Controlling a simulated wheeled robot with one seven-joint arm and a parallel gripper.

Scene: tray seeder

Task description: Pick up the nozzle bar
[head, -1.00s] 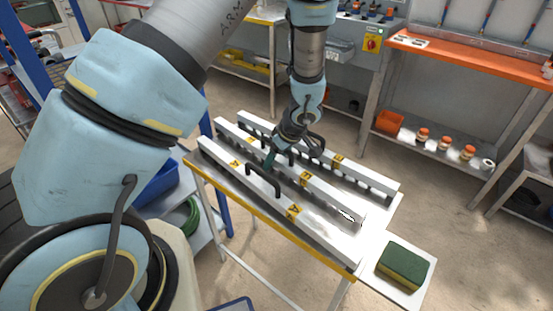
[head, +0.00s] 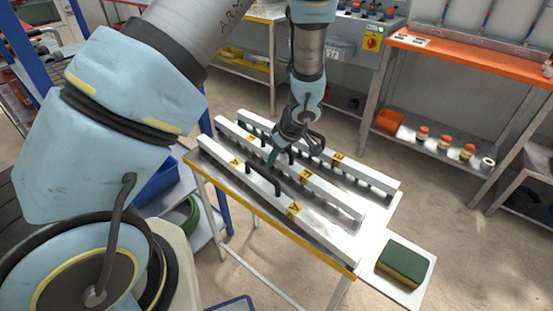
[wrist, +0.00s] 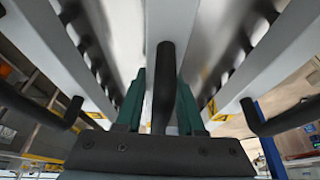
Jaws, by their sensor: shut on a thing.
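Three long white nozzle bars lie side by side in the head view: a front bar (head: 322,234), a middle bar (head: 335,194) and a rear bar (head: 362,174). They have black handles, yellow labels and dark nozzles below. My gripper (head: 272,158) is at the middle bar's handle, its teal fingers pointing down. In the wrist view, the black handle (wrist: 164,75) stands between the fingers, and my gripper (wrist: 160,100) is shut on it. The middle bar (wrist: 205,30) shows behind the handle. I cannot tell whether the bar is clear of its support.
The bars are over a metal table (head: 210,182) with a yellow edge. A green and yellow sponge (head: 403,262) lies on a side shelf at the right. An orange-topped bench (head: 470,60) stands behind at the right. The front and rear bars flank the held bar closely.

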